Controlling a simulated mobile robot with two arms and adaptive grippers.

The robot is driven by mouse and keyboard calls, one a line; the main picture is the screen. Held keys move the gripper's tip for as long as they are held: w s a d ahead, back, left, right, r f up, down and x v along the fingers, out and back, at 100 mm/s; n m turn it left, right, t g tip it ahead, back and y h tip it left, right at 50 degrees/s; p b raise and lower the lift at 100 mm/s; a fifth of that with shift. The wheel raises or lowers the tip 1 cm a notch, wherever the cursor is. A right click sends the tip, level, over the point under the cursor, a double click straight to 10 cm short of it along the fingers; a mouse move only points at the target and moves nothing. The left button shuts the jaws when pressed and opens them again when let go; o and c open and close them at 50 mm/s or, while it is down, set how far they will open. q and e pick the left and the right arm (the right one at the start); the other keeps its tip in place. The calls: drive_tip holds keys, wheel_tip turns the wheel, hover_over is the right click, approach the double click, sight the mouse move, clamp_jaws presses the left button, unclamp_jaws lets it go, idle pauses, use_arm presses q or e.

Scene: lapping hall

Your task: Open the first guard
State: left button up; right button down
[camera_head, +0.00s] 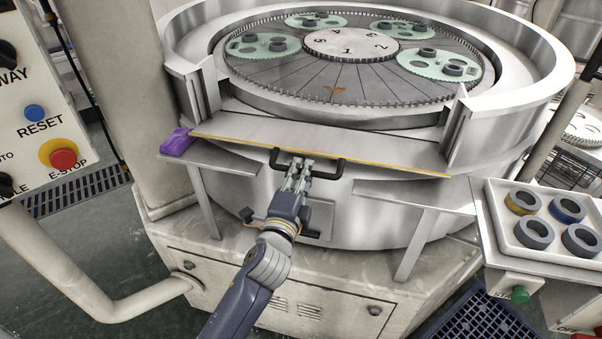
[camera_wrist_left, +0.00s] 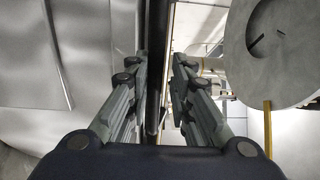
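The guard (camera_head: 318,138) is a long grey panel with a yellow front edge, set across the gap in the round machine's rim, between two upright posts. I cannot tell how far it is swung. Its black bar handle (camera_head: 334,172) sticks out at the front and also shows in the left wrist view (camera_wrist_left: 153,75). My left gripper (camera_head: 300,172) is at the middle of the handle. In the left wrist view its two fingers (camera_wrist_left: 157,92) stand apart on either side of the bar, with a gap showing on the right. My right gripper is not in view.
Inside the machine lies a toothed plate (camera_head: 335,88) with several green carriers. A purple cloth (camera_head: 177,142) lies on the left ledge. A white tray (camera_head: 508,235) with several rings stands at the right. A control panel (camera_head: 30,110) with a red E-stop (camera_head: 63,158) is at the left.

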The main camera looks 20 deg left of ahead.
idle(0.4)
use_arm(q)
drive_tip(key=s, duration=1.2)
drive_tip(key=shift+d+f, duration=0.3)
